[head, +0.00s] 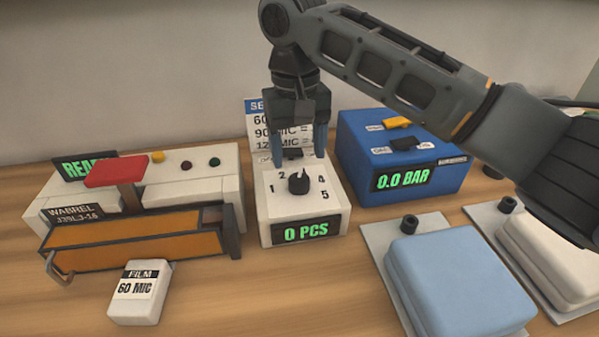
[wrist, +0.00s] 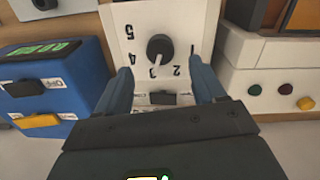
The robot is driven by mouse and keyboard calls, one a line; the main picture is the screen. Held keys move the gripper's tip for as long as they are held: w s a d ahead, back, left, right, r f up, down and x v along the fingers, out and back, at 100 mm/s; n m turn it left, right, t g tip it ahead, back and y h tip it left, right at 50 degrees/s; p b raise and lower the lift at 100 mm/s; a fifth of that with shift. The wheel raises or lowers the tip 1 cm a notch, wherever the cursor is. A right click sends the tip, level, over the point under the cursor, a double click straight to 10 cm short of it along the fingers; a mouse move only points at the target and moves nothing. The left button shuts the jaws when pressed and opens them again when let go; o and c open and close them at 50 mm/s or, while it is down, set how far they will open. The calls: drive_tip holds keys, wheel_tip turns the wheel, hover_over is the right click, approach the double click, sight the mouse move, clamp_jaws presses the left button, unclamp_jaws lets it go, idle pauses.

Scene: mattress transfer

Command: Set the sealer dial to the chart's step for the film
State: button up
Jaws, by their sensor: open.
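The black dial (head: 299,183) sits on top of a white box (head: 285,208) with numbers 1 to 5 around it. In the wrist view the dial's (wrist: 160,47) pointer appears to be toward 3. My gripper (head: 299,158) is open and points down just behind the dial, its fingers apart and not touching it. The chart (head: 258,122) stands behind the box; its 60 and 90 MIC lines show partly, but my gripper hides the step values. A film pack (head: 139,290) labelled 60 MIC lies on the table at the front left.
The sealer (head: 130,238) with an orange front and red handle (head: 116,171) stands left of the box. A blue unit (head: 360,150) reading 0.0 BAR stands right. A light blue cushion (head: 455,275) and a white one (head: 550,260) lie at the front right. Bare table (head: 290,290) lies in front.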

sight(299, 178)
drive_tip(key=shift+f, duration=3)
drive_tip(key=c, duration=1.1)
